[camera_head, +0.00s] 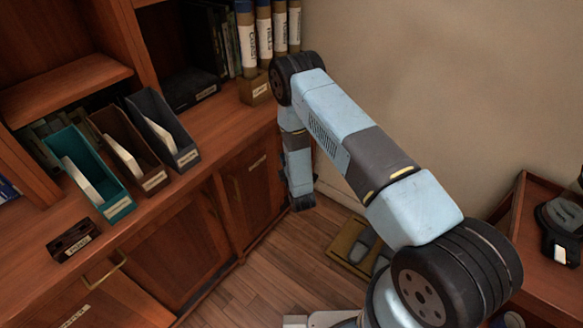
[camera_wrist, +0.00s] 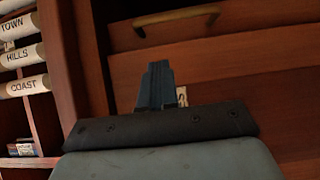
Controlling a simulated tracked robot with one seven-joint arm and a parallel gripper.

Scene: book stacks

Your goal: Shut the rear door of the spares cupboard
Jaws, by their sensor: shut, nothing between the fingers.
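A wooden cupboard with lower doors runs along the left of the head view. Its far door (camera_head: 252,190) bears a small label too small to read; I cannot tell if it is fully closed. A nearer door panel (camera_head: 175,255) is beside it. My gripper (camera_head: 301,203) points down just right of the far door, low near the floor, with a narrow gap or contact I cannot tell apart. In the wrist view my gripper (camera_wrist: 156,72) is shut and empty in front of a wooden panel (camera_wrist: 240,75), partly covering a label (camera_wrist: 182,96). A brass handle (camera_wrist: 177,17) is above.
File holders, such as a teal one (camera_head: 88,175), and a small dark box (camera_head: 74,236) stand on the cupboard top. Labelled tubes (camera_head: 264,30) stand at the back. A wooden side table (camera_head: 540,265) is at the right. A mat with shoes (camera_head: 352,248) lies on the floor.

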